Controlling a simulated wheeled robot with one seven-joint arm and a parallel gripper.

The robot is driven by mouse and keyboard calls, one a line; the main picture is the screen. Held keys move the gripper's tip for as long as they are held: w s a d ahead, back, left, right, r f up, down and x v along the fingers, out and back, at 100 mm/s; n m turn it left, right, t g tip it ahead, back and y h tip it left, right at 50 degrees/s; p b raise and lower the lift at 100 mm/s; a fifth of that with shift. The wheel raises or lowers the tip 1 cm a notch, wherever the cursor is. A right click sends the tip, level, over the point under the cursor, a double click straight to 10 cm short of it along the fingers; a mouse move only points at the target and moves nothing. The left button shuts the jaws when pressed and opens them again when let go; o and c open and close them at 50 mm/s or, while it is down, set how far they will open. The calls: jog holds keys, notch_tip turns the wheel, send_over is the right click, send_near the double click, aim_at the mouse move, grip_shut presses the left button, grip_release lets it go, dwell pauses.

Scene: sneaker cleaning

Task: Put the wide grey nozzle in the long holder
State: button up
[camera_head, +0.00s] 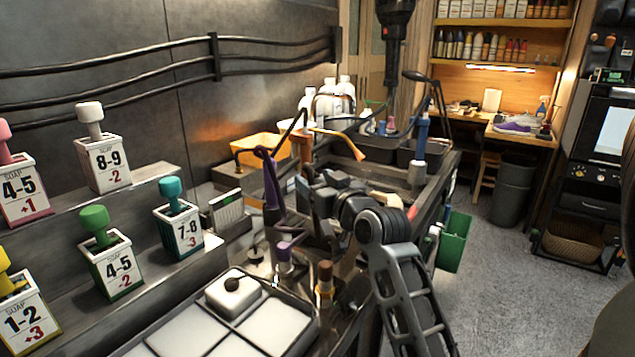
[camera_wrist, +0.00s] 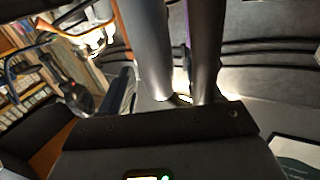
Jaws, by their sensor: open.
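My gripper (camera_head: 318,192) is over the cluttered workbench, among upright coloured tools. It is small and dark in the head view, but it is open. I cannot single out the wide grey nozzle or the long holder with certainty. In the wrist view two smooth grey rounded shapes, a lighter one (camera_wrist: 150,50) and a darker one (camera_wrist: 206,50), stand side by side beyond the dark block at the bottom. I cannot tell whether they are fingers or other parts. A purple tool (camera_head: 270,178) and an orange tool (camera_head: 303,147) stand near the gripper.
A sectioned tray (camera_head: 148,351) lies at the front, with a white block (camera_head: 233,290) in it. Several soap dispensers, one green (camera_head: 111,271), stand on steps at the left. A blue tool (camera_head: 421,138) stands at the right. A green bin (camera_head: 455,241) hangs off the bench's right side.

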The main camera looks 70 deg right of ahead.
jog(key=shift+r, duration=0.1)
jog(key=shift+r, duration=0.2)
jog(key=v, duration=1.2)
jog(key=shift+b, duration=0.35)
jog(key=shift+f, duration=0.15)
jog(key=shift+c, duration=0.4)
